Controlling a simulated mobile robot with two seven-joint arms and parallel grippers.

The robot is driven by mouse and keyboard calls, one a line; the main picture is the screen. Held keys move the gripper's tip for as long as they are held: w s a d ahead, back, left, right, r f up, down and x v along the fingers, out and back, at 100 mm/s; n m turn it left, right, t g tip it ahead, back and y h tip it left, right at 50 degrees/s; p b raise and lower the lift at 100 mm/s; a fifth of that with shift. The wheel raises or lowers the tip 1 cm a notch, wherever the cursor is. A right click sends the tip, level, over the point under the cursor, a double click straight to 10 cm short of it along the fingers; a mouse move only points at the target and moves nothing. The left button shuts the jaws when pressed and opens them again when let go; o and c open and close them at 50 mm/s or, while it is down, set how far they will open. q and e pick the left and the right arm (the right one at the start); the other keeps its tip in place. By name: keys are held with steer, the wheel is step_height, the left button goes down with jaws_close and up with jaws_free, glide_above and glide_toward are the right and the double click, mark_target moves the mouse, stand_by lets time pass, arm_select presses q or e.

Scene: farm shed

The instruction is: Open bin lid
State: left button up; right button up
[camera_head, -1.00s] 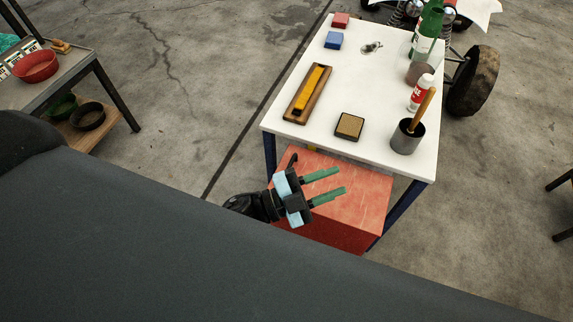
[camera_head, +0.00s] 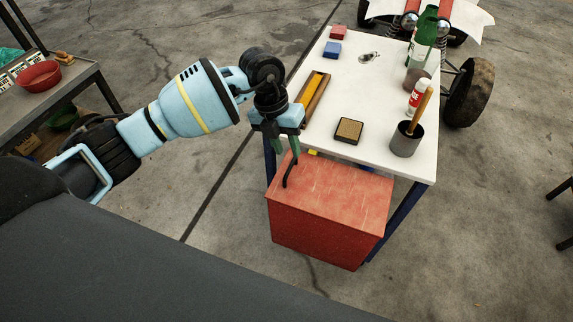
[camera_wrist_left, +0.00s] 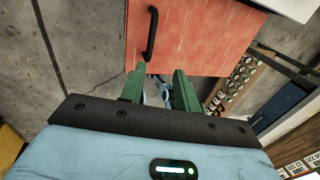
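The bin (camera_head: 320,240) is a red box at the left front of the white table, with its lid (camera_head: 345,190) shut. A black curved handle (camera_head: 289,172) stands at the lid's left side. My left gripper (camera_head: 285,150) points down over that side, open and empty, its green fingers close above the handle in the head view. In the left wrist view, the black handle (camera_wrist_left: 151,34) lies beyond the open fingertips (camera_wrist_left: 158,72), on the red lid (camera_wrist_left: 195,35). I cannot tell whether a finger touches the handle. My right gripper is not in view.
The white table (camera_head: 385,110) overlaps the bin's back edge in view. It holds a brush cup (camera_head: 407,140), a spray can (camera_head: 419,97), a sponge block (camera_head: 349,131) and a wooden tray (camera_head: 313,101). A shelf with a red bowl (camera_head: 38,76) stands left. Floor in front is clear.

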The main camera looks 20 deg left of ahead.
mark_target(290, 168)
arm_select(q)
steer(key=shift+y, duration=0.4)
steer(key=shift+w+f, duration=0.15)
steer(key=shift+f, duration=1.6)
steer(key=shift+w+f, duration=0.15)
steer(key=shift+f, duration=1.6)
jaws_close()
steer(key=shift+d+r, duration=0.1)
